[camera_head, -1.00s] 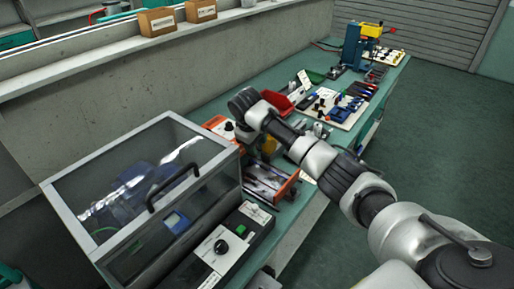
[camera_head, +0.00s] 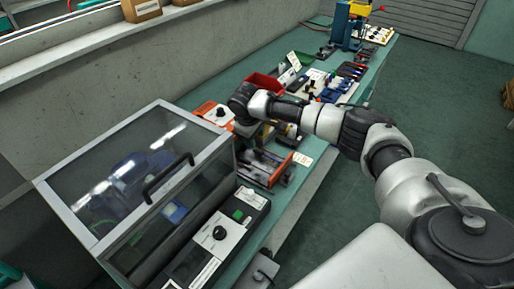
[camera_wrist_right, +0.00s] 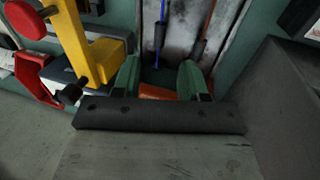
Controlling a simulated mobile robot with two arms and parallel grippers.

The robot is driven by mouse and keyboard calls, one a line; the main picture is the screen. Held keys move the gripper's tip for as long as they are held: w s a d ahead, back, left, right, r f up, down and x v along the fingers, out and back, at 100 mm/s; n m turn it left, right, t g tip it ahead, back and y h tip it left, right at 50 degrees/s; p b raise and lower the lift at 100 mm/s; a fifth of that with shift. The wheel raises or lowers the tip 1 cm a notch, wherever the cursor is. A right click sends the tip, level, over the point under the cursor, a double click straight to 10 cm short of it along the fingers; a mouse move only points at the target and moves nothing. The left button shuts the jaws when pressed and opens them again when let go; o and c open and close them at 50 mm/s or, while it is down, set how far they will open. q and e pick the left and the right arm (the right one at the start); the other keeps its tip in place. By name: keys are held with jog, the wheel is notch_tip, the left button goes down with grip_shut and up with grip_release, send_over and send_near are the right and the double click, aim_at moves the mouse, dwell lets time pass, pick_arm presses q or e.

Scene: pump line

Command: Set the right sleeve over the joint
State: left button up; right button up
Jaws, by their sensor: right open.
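My right gripper (camera_wrist_right: 160,82) has two green fingers apart, with nothing seen between them, in the right wrist view. Beyond the fingers is a grey metal surface (camera_wrist_right: 180,35) with two thin leads. The left lead is blue (camera_wrist_right: 160,38). The right lead is reddish (camera_wrist_right: 209,22) and has a dark sleeve-like piece (camera_wrist_right: 198,49) near its lower end. The fingers are short of these leads, and the joint cannot be made out. In the head view my right arm reaches over a shallow tray (camera_head: 265,168), and its wrist mostly hides the gripper. My left gripper is not in view.
A clear-lidded box (camera_head: 135,175) and a control box (camera_head: 222,232) stand at the left on the green bench. A yellow and red tool (camera_wrist_right: 92,58) is left of the fingers. A red bin (camera_head: 262,84) and small tools lie further along the bench.

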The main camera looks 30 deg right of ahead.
aim_at(258, 151)
jog(key=x, duration=0.8)
jog(key=shift+c, duration=0.2)
grip_shut()
